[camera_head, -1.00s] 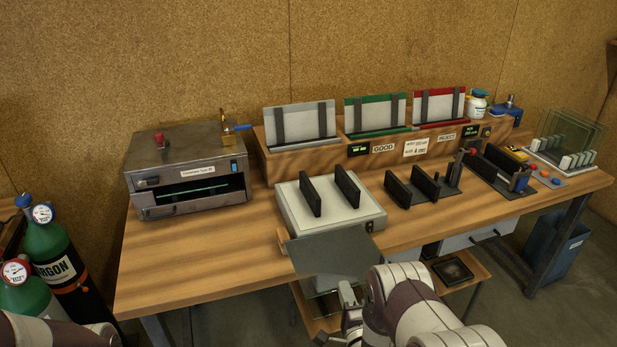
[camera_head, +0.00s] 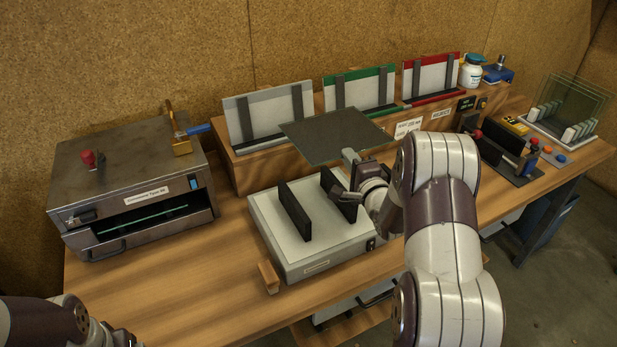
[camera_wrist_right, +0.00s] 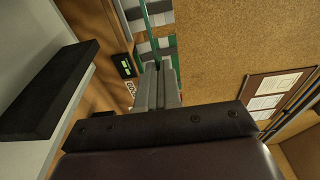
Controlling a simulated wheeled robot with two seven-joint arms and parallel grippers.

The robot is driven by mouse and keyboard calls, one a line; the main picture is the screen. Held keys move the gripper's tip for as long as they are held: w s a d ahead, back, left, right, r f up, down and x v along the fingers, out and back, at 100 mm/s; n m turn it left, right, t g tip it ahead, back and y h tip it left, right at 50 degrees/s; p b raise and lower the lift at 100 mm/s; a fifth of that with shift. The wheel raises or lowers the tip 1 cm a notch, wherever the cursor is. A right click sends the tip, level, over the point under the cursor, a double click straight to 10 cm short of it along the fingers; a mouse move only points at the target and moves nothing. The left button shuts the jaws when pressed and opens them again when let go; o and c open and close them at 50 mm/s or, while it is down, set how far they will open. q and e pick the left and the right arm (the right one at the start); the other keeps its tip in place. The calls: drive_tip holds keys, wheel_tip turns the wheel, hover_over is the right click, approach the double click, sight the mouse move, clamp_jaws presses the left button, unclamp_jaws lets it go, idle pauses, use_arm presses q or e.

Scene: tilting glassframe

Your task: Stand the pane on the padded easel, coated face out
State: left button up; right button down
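A thin dark grey pane (camera_head: 335,136) is held by one edge in my right gripper (camera_head: 350,158). It is tilted in the air in front of the raised ledge and hides part of it. In the right wrist view the shut fingers (camera_wrist_right: 159,88) grip the pane (camera_wrist_right: 148,22), which shows nearly edge-on. Along the ledge stand a grey-topped easel (camera_head: 268,102), a green-topped easel (camera_head: 361,88) and a red-topped easel (camera_head: 433,76), each with dark upright strips. I cannot tell which pane face is coated. My left arm's end is cut off at the lower left.
A white-topped box (camera_head: 271,229) with two black upright bars stands below my right gripper. A metal oven-like unit (camera_head: 130,180) is at the left. A rack with glass panes (camera_head: 565,115) is far right. The front left bench is clear.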

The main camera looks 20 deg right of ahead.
drive_tip(key=s+a+f+p, duration=0.1)
drive_tip(key=s+a+f, duration=0.3)
drive_tip(key=s+a+f+p, duration=0.1)
drive_tip(key=s+a+f, duration=0.3)
drive_tip(key=a+f, duration=0.1)
drive_tip(key=shift+s+f+p, duration=0.15)
drive_tip(key=shift+f+p, duration=0.05)
drive_tip(key=shift+p, duration=0.2)
drive_tip(key=shift+f, duration=0.4)
use_arm(q)
drive_tip(key=r, duration=0.3)
drive_tip(key=shift+s+r, duration=0.1)
drive_tip(key=shift+s, duration=0.3)
use_arm(e)
drive_tip(key=c, duration=1.3)
unclamp_jaws()
drive_tip(key=shift+f, duration=0.1)
drive_tip(key=shift+c, duration=0.2)
